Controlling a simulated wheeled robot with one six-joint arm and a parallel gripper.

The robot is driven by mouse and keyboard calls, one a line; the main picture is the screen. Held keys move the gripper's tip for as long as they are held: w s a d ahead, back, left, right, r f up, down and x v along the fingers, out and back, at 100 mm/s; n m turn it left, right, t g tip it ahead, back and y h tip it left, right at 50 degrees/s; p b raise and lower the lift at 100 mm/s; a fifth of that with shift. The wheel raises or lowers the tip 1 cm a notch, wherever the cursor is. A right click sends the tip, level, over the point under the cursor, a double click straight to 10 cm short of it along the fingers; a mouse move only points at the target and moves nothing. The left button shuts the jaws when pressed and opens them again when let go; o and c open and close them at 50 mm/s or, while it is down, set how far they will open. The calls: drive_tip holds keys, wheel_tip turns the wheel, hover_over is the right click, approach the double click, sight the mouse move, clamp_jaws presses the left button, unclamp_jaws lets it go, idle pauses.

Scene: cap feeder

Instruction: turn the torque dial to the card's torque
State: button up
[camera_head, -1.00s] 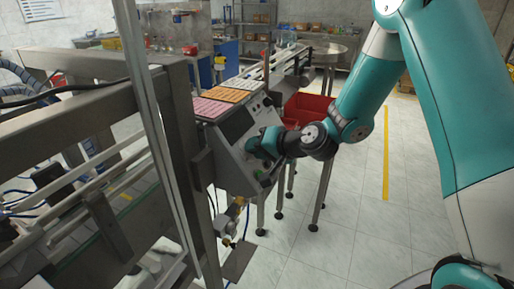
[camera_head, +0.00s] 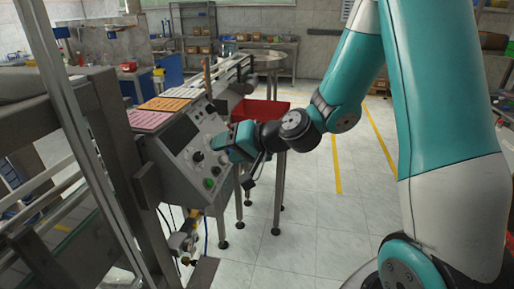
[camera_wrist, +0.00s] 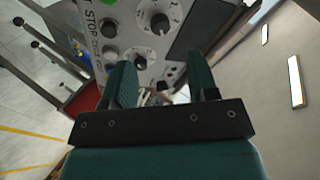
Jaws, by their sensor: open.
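The slanted grey control panel (camera_head: 175,167) carries several black knobs with white scales. In the head view, one knob (camera_head: 197,156) shows clear of my gripper. The wrist view shows a large dial (camera_wrist: 160,23) with a numbered scale, a second knob (camera_wrist: 111,27) at its left, and a third knob (camera_wrist: 140,63) just beyond the left finger. I cannot tell which one is the torque dial, and no readable card shows. My gripper (camera_wrist: 164,82) is open and empty, its fingers pointing at the panel. In the head view, my gripper (camera_head: 226,146) is at the panel's right side.
Pink (camera_head: 149,119) and orange (camera_head: 165,103) sheets lie on the panel's top. A green button (camera_head: 209,184) is low on its face. A red bin (camera_head: 262,112) stands behind my wrist. A metal frame post (camera_head: 85,140) rises at left. The floor at right is clear.

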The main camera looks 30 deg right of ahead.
drive_tip(key=b+v, duration=0.4)
drive_tip(key=v, duration=0.5)
drive_tip(key=shift+b, duration=0.4)
drive_tip(key=s+a+f+n+g+h, duration=0.2)
drive_tip(key=s+a+f+n+g, duration=0.2)
drive_tip(key=s+a+n+g, duration=0.6)
drive_tip(key=s+a+n, duration=0.1)
drive_tip(key=s+a, duration=0.2)
drive_tip(key=s, duration=0.5)
drive_tip(key=shift+a+n+h, duration=0.3)
drive_tip(key=shift+n+h, duration=0.1)
